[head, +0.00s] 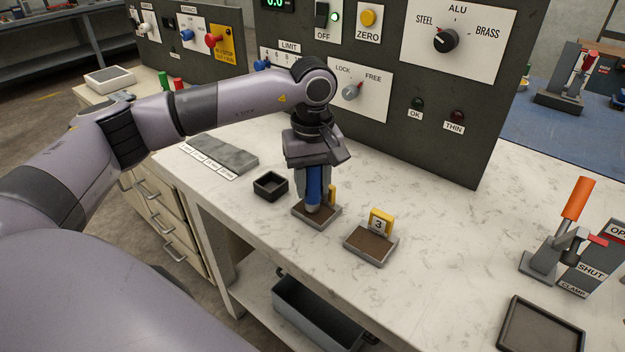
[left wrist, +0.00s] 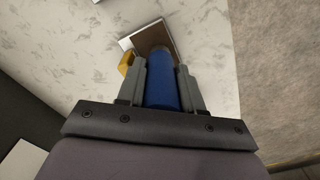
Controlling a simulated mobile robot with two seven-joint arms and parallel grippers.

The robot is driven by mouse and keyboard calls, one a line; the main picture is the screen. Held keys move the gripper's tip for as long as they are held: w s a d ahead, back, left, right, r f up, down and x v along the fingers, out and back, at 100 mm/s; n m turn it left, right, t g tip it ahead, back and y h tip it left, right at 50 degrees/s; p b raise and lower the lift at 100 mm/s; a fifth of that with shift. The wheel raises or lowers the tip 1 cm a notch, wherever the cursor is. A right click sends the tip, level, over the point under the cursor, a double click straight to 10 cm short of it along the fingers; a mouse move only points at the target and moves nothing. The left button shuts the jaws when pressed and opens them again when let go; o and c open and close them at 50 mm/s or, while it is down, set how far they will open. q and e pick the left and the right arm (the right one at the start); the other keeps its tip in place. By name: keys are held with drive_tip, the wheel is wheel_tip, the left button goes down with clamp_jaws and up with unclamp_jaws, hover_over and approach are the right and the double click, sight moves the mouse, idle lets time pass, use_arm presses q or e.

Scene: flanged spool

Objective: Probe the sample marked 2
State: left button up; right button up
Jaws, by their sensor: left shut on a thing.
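My left gripper (head: 313,187) is shut on a blue cylindrical probe (left wrist: 162,88) that points down. The probe's lower end is over a small brown-topped sample block (head: 328,213), which also shows in the left wrist view (left wrist: 150,38). I cannot tell whether the tip touches the surface. A yellow tag (head: 332,194) stands behind this block, mostly hidden by the gripper, so its number cannot be read. To its right, a similar block (head: 370,245) has a yellow tag marked 3 (head: 380,223). My right gripper is not in view.
A dark panel (head: 400,130) stands behind, with a LOCK/FREE knob (head: 352,91), a STEEL/ALU/BRASS knob (head: 445,39) and dark OK (head: 417,103) and THIN (head: 457,116) lamps. A small black open box (head: 270,186) is left of the blocks. An orange-handled clamp (head: 560,232) and a tray (head: 541,327) are right.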

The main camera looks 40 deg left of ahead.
use_arm(q)
drive_tip(key=shift+f+b, duration=0.5)
drive_tip(key=shift+f, duration=0.1)
idle(1.6)
drive_tip(key=shift+r, duration=0.1)
drive_tip(key=shift+r+p, duration=2.35)
drive_tip(key=shift+r, duration=1.2)
